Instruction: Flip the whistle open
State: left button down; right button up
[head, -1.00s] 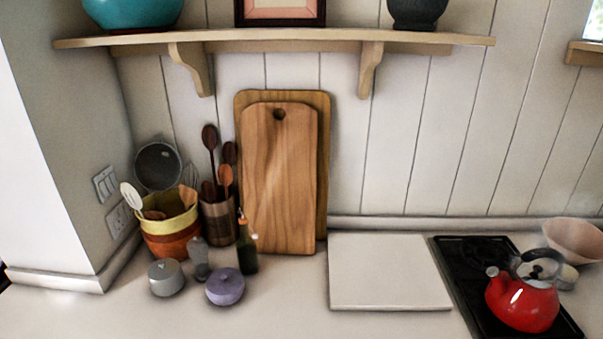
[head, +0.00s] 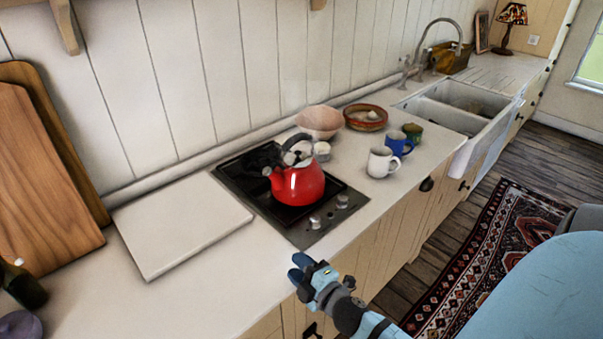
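The red kettle (head: 297,186) stands upright on the black hob. Its spout points left, with a small pale whistle cap (head: 267,171) at the tip. The cap is too small to tell whether it is shut or raised. The kettle's dark handle arches over the top. My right gripper (head: 299,267) is in front of the counter's front edge, below and apart from the kettle. Its two blue fingertips are close together, and the gap between them is unclear. Nothing shows held in it. My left gripper is out of view.
A white board (head: 182,222) lies left of the hob (head: 325,222). A pink bowl (head: 319,122) stands behind the kettle. A white mug (head: 382,162), blue mug (head: 397,143) and terracotta dish (head: 366,118) stand to the right. The counter before the hob is clear.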

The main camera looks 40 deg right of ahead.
jog(key=w+d+r+n+t+y+b, duration=0.15)
jog(key=w+d+r+n, duration=0.5)
jog(key=n, duration=0.65)
jog(key=n+h+b, duration=0.2)
jog(key=n, duration=0.7)
send_near(285, 169)
jog(key=shift+g, duration=0.45)
jog(key=w, duration=0.3)
jog(key=w+p, duration=0.1)
jog(key=w, duration=0.4)
jog(key=shift+w+d+r, duration=0.1)
jog(key=shift+w+r, duration=0.2)
jog(key=shift+w, duration=0.1)
jog(key=shift+c, duration=0.2)
grip_shut()
